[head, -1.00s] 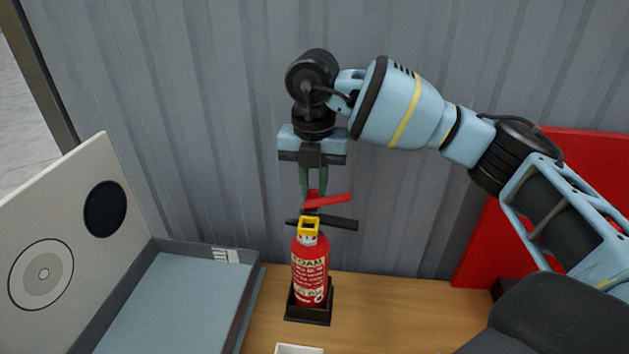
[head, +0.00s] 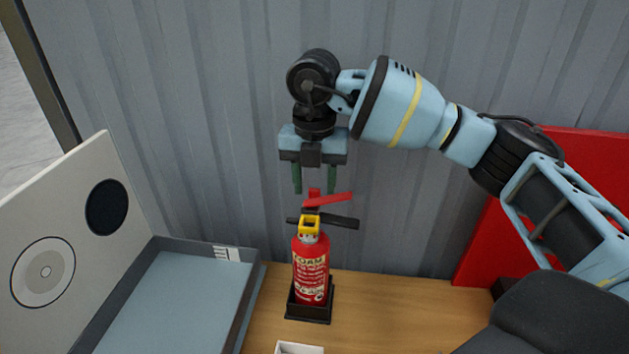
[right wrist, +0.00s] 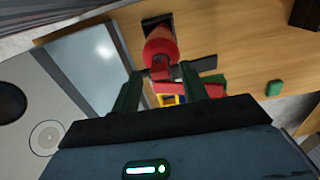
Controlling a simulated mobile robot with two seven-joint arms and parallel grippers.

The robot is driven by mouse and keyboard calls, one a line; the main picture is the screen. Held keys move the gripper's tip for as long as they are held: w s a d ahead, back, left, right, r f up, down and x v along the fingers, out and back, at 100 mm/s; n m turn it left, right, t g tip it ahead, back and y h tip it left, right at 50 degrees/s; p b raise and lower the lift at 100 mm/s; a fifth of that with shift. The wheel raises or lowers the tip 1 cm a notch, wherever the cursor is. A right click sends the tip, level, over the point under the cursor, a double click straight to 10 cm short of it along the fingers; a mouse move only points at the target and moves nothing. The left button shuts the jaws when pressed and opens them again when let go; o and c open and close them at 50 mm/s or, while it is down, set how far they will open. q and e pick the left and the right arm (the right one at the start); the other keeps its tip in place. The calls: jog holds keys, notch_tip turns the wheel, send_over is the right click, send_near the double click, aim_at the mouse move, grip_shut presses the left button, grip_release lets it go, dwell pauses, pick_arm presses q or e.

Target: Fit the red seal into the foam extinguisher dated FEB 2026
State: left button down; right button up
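The foam extinguisher (head: 311,270) stands upright in a black holder on the wooden bench. Its label reads FOAM; I cannot read a date on it. It has a red lever, a black handle and a yellow part at the top. The small red seal (head: 314,193) stands upright at the top of the extinguisher head; how deep it sits is hidden. My right gripper (head: 314,186) is open, pointing down, with one finger on each side of the seal and gaps between. The right wrist view shows the extinguisher (right wrist: 160,45) between the spread fingers. My left gripper is not in view.
A blue-grey tray (head: 245,310) lies left of the extinguisher, beside a pale panel (head: 75,215) with round markings. A white box (head: 299,348) is at the front edge. A red panel (head: 480,245) stands at right. The bench right of the extinguisher is clear.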

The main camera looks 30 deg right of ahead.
jog(key=shift+r, duration=0.15)
notch_tip(320, 180, up, 3)
jog(key=shift+r, duration=0.1)
notch_tip(320, 180, up, 4)
jog(key=shift+f, duration=0.25)
jog(key=shift+r, duration=0.45)
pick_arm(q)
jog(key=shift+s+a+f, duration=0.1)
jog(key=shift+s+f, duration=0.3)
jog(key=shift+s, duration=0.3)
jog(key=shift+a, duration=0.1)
pick_arm(e)
jog(key=shift+s+f, duration=0.1)
